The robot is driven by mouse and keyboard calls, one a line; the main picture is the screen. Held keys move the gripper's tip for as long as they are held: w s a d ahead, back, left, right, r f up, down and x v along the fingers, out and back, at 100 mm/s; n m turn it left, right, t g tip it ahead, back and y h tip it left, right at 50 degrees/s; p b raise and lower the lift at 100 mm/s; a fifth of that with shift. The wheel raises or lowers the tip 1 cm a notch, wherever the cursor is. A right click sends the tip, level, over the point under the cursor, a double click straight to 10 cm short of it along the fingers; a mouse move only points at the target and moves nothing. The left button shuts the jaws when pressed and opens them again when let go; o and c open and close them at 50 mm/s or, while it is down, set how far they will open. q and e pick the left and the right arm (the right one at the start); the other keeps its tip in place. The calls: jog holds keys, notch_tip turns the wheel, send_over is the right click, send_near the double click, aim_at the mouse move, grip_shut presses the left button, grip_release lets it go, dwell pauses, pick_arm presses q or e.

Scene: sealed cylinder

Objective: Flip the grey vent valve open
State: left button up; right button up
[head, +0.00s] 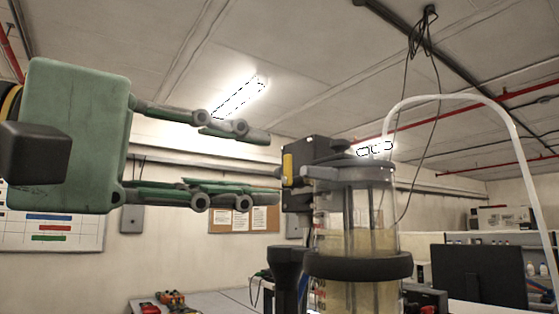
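A clear sealed cylinder (357,235) with yellowish contents stands upright right of centre. It has a grey lid (362,174) and a black band (358,265) around it. A black block (312,152) with a yellow patch (287,166) sits at the lid's left side. I cannot clearly pick out the grey vent valve among the dark grey parts on the lid. My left gripper (273,166), green with jointed fingers, comes in from the left. It is open and empty, its fingertips just left of the black block. My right gripper is not in view.
A white hose (470,98) arches from the lid to the right. A black upright post (288,268) stands at the cylinder's lower left. A table (215,302) and shelves (500,240) with a dark monitor (478,274) lie behind. The space above the gripper is clear.

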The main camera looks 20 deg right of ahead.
aim_at(318, 175)
pick_arm(q)
jog(key=p+x, duration=0.2)
jog(key=x, duration=0.5)
jog(key=shift+s+p, duration=0.1)
jog(key=shift+p, duration=0.25)
jog(key=shift+d, duration=0.5)
jog(key=shift+w, duration=0.2)
grip_shut()
jog(key=shift+f, duration=0.1)
